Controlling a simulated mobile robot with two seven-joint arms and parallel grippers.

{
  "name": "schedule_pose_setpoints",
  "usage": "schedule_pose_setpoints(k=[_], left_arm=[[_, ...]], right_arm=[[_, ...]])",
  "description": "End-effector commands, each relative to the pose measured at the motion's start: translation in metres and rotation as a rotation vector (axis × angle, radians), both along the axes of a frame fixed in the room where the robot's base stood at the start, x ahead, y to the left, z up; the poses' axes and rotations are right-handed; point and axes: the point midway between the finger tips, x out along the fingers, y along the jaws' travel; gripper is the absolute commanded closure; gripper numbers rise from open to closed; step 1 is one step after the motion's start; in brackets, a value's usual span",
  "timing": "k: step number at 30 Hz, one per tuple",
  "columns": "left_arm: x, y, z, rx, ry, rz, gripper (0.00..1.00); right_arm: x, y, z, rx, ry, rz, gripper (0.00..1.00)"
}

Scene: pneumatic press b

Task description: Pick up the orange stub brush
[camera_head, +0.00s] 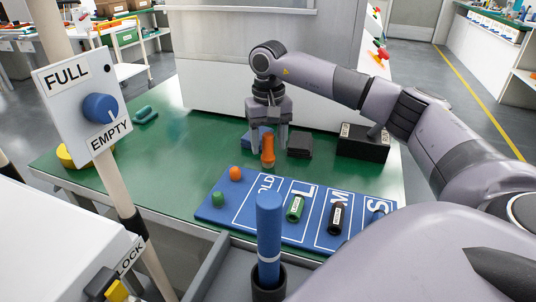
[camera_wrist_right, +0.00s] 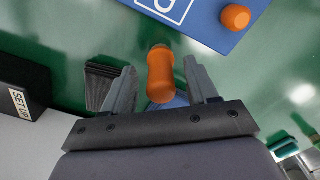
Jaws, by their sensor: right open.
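The orange stub brush (camera_head: 267,150) stands on the green table, with a rounded orange body. In the right wrist view the brush (camera_wrist_right: 160,75) lies between the two open fingers, with a gap on each side. My right gripper (camera_head: 268,146) is open and points down over the brush, its fingers on either side of it. It also shows in the right wrist view (camera_wrist_right: 162,88). My left gripper is not in view.
A blue mat (camera_head: 228,200) with an orange knob, a green knob and several cylinders lies in front. A dark block (camera_head: 299,145) sits close to the right of the brush. A black box (camera_head: 362,148) stands farther right. A blue cylinder (camera_head: 269,230) rises in the foreground.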

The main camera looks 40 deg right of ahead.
Motion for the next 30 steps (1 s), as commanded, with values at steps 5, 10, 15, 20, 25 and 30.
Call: schedule_pose_setpoints(k=[5,10,15,20,25,30], left_arm=[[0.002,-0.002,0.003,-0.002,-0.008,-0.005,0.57],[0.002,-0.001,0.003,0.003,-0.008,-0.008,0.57],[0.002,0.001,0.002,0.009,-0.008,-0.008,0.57],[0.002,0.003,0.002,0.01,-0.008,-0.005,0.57],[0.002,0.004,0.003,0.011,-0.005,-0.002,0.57],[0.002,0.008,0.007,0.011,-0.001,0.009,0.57]], right_arm=[[0.0,0.0,0.0,0.0,-0.001,0.0,0.42],[0.0,0.0,0.001,0.0,-0.001,0.0,0.94],[0.0,0.0,0.001,0.0,-0.001,0.0,1.0],[0.0,0.0,0.002,0.0,-0.001,0.0,1.0],[0.001,0.0,0.013,0.0,-0.004,0.001,1.0],[0.001,0.001,0.042,0.001,-0.005,0.001,1.0]])
